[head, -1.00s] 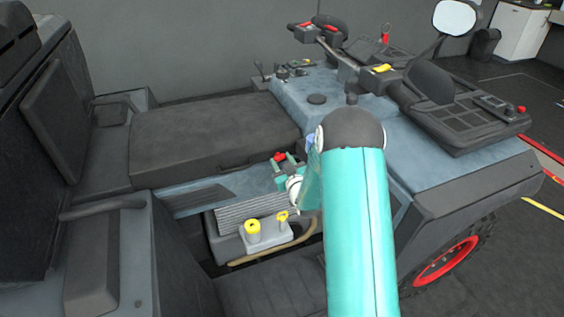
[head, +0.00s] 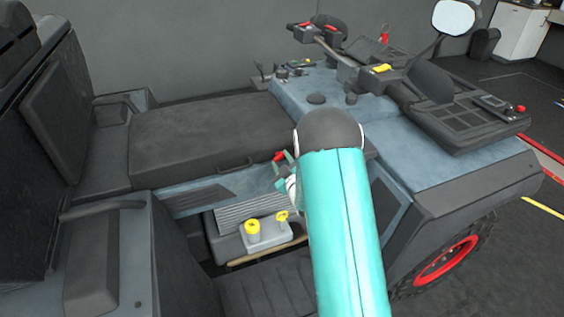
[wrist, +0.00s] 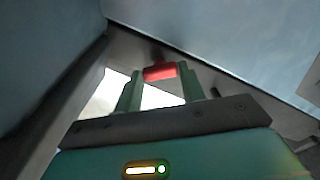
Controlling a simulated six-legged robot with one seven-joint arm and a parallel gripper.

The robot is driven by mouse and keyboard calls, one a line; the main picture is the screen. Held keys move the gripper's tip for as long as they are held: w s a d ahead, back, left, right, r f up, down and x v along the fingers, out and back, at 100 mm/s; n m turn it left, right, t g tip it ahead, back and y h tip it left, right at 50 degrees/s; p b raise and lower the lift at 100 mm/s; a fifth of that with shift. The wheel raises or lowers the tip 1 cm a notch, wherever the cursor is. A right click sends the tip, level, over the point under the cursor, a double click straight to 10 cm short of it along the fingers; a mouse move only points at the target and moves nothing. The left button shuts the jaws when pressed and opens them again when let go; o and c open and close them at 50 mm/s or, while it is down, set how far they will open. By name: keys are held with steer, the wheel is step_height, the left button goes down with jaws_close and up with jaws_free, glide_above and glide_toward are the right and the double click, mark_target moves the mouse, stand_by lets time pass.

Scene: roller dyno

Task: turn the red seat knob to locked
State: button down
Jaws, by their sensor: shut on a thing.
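The red seat knob (head: 279,156) shows in the head view just below the front edge of the dark seat (head: 200,135), at its right end. In the wrist view the red knob (wrist: 160,71) lies between the two green fingertips of my gripper (wrist: 158,78). The fingers are shut on it from both sides. In the head view my gripper (head: 283,165) is mostly hidden behind my teal arm. The knob's base and any lock marking cannot be made out.
A grey box with yellow knobs (head: 265,236) sits on the step below the seat. Blue-grey body panels (wrist: 220,40) stand close around my gripper. The steering handle and dark consoles (head: 465,110) are at the upper right.

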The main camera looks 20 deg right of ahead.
steer(key=shift+w+a+r+n+y, duration=0.1)
steer(key=shift+w+a+n+y, duration=0.05)
steer(key=shift+a+n+y, duration=0.35)
steer(key=c, duration=0.9)
jaws_free()
steer(key=shift+a, duration=0.1)
steer(key=shift+c, duration=0.2)
steer(key=shift+o, duration=0.5)
steer(key=shift+h, duration=0.3)
steer(key=shift+s+d, duration=0.35)
steer(key=s, duration=1.3)
steer(key=shift+s+a, duration=0.1)
steer(key=shift+c, duration=0.4)
